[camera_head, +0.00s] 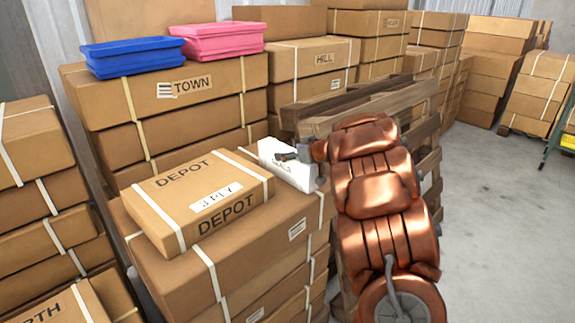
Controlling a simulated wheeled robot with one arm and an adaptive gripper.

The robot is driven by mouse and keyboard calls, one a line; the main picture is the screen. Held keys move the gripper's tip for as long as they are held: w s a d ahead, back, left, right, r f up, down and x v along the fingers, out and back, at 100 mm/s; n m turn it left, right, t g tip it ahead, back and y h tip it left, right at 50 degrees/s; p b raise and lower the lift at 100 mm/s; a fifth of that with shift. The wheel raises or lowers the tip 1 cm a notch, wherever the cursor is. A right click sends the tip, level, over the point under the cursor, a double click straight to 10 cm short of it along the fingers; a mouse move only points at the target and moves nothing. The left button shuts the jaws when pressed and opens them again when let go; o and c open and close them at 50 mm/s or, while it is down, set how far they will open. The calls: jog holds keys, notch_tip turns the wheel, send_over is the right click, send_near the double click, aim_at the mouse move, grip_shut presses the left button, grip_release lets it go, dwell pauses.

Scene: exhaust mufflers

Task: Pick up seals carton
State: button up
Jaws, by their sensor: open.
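The seals carton is a small white box (272,155) with partly hidden dark lettering ending in "LS". It sits at the back right of the top of the near carton stack (265,235), behind the DEPOT carton. My gripper (288,157) is at the carton's upper right part, with a dark finger showing over it. My gripper is open; whether it touches the carton cannot be told. My copper arm hides the area to the right of the carton.
The brown DEPOT carton (185,185) lies in front and left of the white box. A blue bin (130,58) and a pink bin (217,42) stand on the TOWN stack (200,95) behind. Open floor (500,210) lies right.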

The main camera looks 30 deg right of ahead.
jog(key=c, duration=1.5)
jog(key=shift+r, duration=0.1)
